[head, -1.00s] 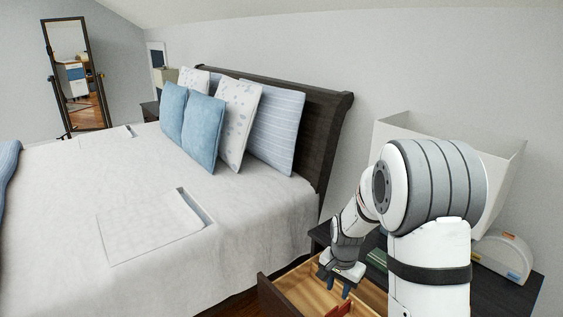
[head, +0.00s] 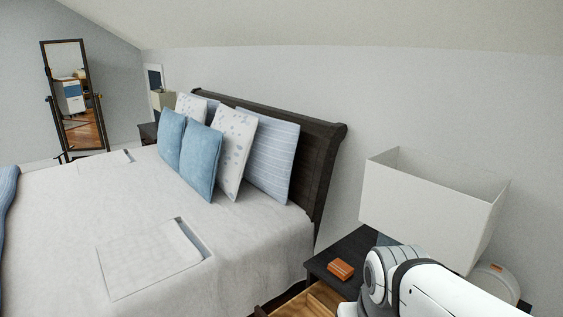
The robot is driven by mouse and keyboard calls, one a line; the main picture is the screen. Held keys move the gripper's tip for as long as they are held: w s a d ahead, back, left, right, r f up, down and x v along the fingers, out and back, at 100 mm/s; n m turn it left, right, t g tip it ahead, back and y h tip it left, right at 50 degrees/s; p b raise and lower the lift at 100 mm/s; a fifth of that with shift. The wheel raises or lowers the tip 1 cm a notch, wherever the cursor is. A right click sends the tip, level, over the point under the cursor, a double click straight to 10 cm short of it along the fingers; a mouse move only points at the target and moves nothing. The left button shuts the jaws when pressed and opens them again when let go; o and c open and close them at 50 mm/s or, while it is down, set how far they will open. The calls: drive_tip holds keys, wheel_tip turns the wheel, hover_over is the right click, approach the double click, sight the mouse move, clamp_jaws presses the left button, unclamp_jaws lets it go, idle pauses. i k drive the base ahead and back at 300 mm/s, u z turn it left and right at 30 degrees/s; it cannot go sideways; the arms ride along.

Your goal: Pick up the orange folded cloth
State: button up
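A small orange-brown folded item (head: 341,269), which looks like the orange folded cloth, lies on the dark nightstand top (head: 322,264), near its front left part. It is small in the head view, so its material is hard to tell. My arm (head: 395,275) reaches in from the lower right, just right of the orange item. My gripper is out of view, so its state and any contents cannot be seen.
An open wooden drawer (head: 293,304) juts out below the nightstand top. A large white lampshade (head: 425,205) stands behind my arm, with a rounded white object (head: 497,283) to its right. The bed (head: 235,247) fills the left, its dark headboard (head: 322,160) behind pillows.

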sight(340, 269)
drive_tip(key=z, duration=1.7)
drive_tip(key=k, duration=0.8)
drive_tip(key=u, duration=1.1)
drive_tip(key=i, duration=1)
drive_tip(key=u, duration=0.05)
